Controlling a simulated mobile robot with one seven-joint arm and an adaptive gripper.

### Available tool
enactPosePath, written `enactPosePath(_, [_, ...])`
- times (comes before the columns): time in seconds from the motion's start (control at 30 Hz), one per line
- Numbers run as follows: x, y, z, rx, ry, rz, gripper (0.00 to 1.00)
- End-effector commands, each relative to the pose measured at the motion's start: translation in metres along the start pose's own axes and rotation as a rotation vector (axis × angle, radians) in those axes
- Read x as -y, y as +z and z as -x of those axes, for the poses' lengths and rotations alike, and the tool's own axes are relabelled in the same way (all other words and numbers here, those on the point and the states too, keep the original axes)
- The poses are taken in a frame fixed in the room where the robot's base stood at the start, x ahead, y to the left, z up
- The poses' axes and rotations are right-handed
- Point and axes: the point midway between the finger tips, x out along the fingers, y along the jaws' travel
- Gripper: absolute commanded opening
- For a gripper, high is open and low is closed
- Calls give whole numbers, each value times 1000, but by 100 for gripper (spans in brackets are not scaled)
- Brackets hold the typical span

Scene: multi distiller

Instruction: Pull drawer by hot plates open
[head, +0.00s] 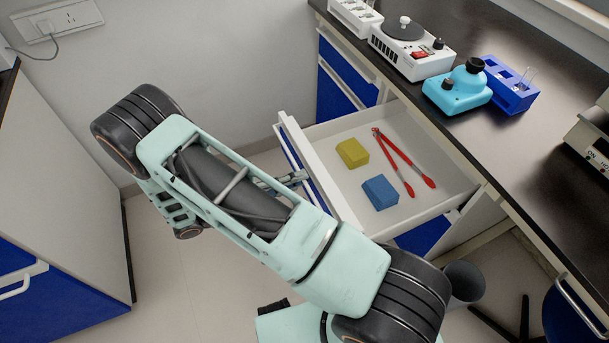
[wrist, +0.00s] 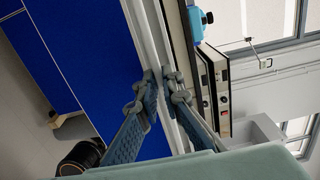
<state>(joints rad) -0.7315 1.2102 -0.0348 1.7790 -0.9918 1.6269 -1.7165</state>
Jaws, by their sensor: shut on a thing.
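The white drawer (head: 324,192) with a blue front stands pulled well out from under the black bench. Inside lie a yellow sponge (head: 352,153), a blue sponge (head: 380,193) and red-handled tongs (head: 396,155). My gripper (head: 292,179) is at the outer side of the drawer front, mostly hidden behind my arm. In the wrist view my gripper (wrist: 161,87) has its fingers closed around a pale bar or edge along the blue front (wrist: 95,55); I cannot tell whether it is handle or rim. A white hot plate device (head: 411,50) stands on the bench above.
A turquoise device (head: 457,92) and a blue tube rack (head: 512,86) stand on the bench (head: 500,155). A grey device (head: 592,135) is at the right. A dark bin (head: 464,281) stands below the drawer. Another cabinet (head: 60,200) is at the left, with open floor between.

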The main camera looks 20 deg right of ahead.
Motion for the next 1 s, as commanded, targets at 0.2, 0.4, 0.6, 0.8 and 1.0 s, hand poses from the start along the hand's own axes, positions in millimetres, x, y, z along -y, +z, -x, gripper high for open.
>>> enactPosePath(0.2, [0, 1, 8, 2, 0, -1, 0])
enactPosePath(0.4, [0, 1, 9, 2, 0, -1, 0])
enactPosePath(0.6, [0, 1, 9, 3, 0, -1, 9])
enactPosePath(0.8, [0, 1, 9, 1, 0, -1, 25])
enactPosePath(1.0, [0, 0, 9, 1, 0, -1, 25])
